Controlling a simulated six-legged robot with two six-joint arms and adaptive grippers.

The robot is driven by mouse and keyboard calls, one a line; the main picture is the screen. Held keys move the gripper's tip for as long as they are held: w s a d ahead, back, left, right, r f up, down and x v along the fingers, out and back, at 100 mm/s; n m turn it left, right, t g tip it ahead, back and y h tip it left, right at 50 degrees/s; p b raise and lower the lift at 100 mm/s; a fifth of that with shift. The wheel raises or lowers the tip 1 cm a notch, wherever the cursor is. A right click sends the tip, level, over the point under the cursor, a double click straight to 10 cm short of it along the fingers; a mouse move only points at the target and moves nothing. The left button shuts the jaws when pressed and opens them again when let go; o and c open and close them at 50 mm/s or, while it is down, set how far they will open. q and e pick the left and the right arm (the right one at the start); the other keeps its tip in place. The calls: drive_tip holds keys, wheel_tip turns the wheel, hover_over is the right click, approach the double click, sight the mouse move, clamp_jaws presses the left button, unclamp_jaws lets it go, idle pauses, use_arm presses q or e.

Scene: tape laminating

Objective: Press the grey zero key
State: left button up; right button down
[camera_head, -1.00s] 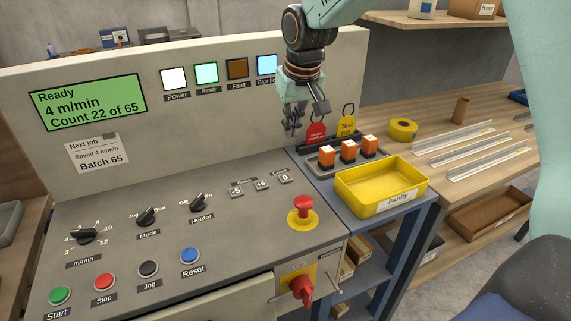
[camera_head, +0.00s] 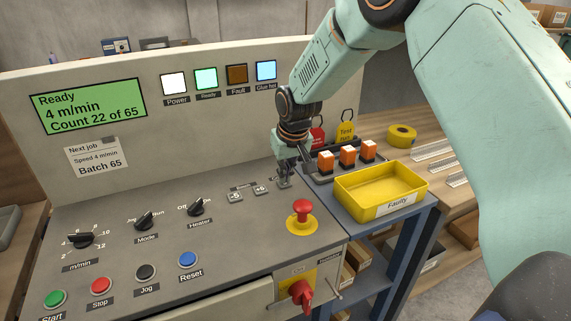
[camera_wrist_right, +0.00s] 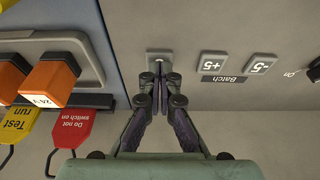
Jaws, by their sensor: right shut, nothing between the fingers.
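The grey zero key (camera_wrist_right: 159,53) shows in the right wrist view at the tips of my right gripper (camera_wrist_right: 160,72). The fingers hide part of the key, and its digit cannot be read. The fingers are closed together with nothing between them. In the head view my right gripper (camera_head: 284,179) points down over the key's place, right of the +5 key (camera_head: 261,189) and -5 key (camera_head: 235,196). I cannot tell whether the fingertips touch the key. My left gripper is not in view.
The red emergency button (camera_head: 302,210) stands in front of the keys. Orange blocks (camera_head: 347,156) and a yellow Faulty tray (camera_head: 364,204) are to the right. The green display (camera_head: 88,106) reads Ready, 4 m/min, Count 22 of 65. A card (camera_head: 96,157) reads Batch 65.

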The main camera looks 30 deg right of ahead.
drive_tip(key=shift+w+f, duration=0.15)
drive_tip(key=shift+f, duration=0.1)
